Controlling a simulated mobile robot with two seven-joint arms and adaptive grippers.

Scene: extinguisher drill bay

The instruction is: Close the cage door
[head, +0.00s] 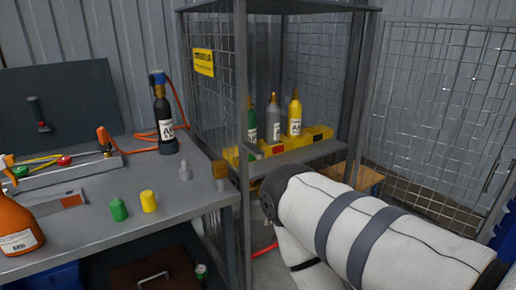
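The cage (241,110) stands in the middle, a grey frame with wire mesh sides and a yellow sign (204,62). The cage door (440,110), a framed mesh panel, stands swung open to the right, and the cage front is open. Its lower part is partly hidden by my white, grey-banded arm, which comes in from the lower right and reaches in front of the cage opening. That arm bends down out of the picture, so its gripper does not show. My other gripper is not in view either.
Inside the cage, green, grey and yellow bottles (295,116) stand on a shelf by yellow bins (322,133). The grey workbench (95,225) at left holds a black bottle (163,115), green and yellow caps, and an orange spray bottle (17,228). A wooden item (362,178) lies low behind my arm.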

